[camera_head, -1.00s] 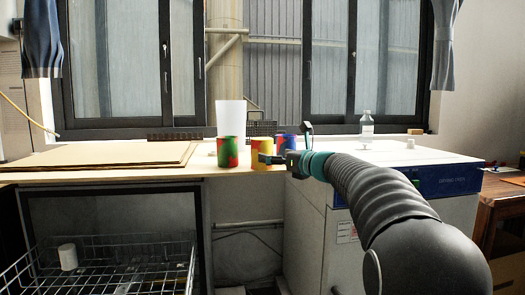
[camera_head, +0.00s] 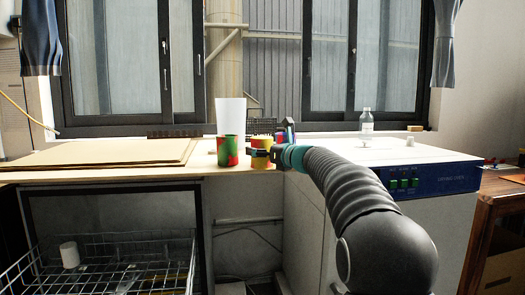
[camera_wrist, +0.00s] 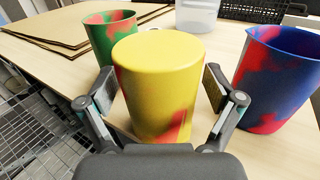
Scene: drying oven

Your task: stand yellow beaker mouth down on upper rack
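The yellow beaker (camera_head: 261,142) with red patches stands on the wooden worktop. In the wrist view the yellow beaker (camera_wrist: 160,85) shows a closed, flat top, so its mouth faces down. My gripper (camera_wrist: 160,92) is open, with one finger on each side of the beaker and slight gaps showing. My gripper (camera_head: 262,152) also reaches the beaker from the right in the head view. A wire rack (camera_head: 130,248) extends at the lower left, below the worktop; the lower level is hard to make out.
A green-red beaker (camera_head: 228,151) stands just left, and a blue-red beaker (camera_wrist: 278,78) stands close to the right finger. A white container (camera_head: 231,115) is behind. A white cup (camera_head: 69,255) stands on the rack. Brown boards (camera_head: 100,154) lie left; a white cabinet (camera_head: 400,160) stands right.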

